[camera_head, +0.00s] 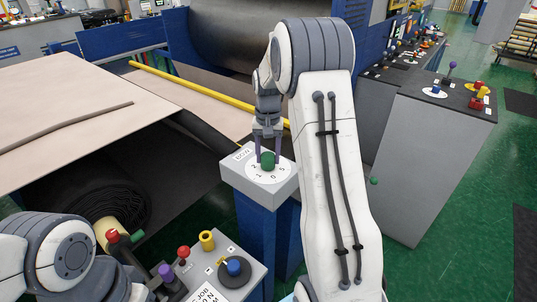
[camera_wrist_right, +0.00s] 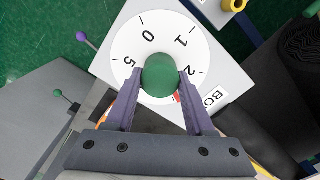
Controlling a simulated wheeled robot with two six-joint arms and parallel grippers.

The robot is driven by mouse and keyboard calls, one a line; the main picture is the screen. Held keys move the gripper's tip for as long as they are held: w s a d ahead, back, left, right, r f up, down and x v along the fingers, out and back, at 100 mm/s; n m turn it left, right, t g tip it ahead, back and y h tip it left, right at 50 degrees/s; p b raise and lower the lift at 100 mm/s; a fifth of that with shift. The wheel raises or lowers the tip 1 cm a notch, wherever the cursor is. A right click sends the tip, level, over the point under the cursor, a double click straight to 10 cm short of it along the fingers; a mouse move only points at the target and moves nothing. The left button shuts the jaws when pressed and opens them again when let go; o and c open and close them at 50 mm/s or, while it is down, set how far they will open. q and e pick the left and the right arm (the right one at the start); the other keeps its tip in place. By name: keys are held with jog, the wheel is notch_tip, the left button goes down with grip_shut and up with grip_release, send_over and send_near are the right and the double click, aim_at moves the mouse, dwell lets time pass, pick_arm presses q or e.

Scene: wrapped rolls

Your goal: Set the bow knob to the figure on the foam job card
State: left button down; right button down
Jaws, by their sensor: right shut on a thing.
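The green bow knob (camera_head: 268,160) stands on a white round dial on a pale box. It also shows in the right wrist view (camera_wrist_right: 160,75). My right gripper (camera_wrist_right: 158,88) comes from above and is shut on the knob, one purple finger on each side. The dial (camera_wrist_right: 148,30) shows 0, 1, 2 and 5; its lower part is hidden by the fingers. A small red mark (camera_wrist_right: 177,98) shows beside the knob, near the right finger, past the 2. A label starting "BO" (camera_wrist_right: 213,97) is partly covered. I cannot make out the foam job card.
A control panel (camera_head: 252,267) at the lower left bears red, purple, yellow and blue knobs and a partly cut-off printed label. A yellow bar (camera_head: 190,86) runs behind the dial box. A grey cabinet (camera_head: 425,150) stands to the right, with green floor around it.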

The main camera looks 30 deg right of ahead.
jog(key=n+p, duration=0.1)
jog(key=n, duration=0.4)
jog(key=shift+w+r, duration=0.1)
jog(key=shift+w, duration=0.05)
jog(key=n, duration=0.5)
jog(key=shift+a+p, duration=0.1)
jog(key=shift+p, duration=0.2)
jog(key=shift+n, duration=0.3)
jog(key=shift+c, duration=1.5)
grip_release()
jog(key=shift+o, duration=0.2)
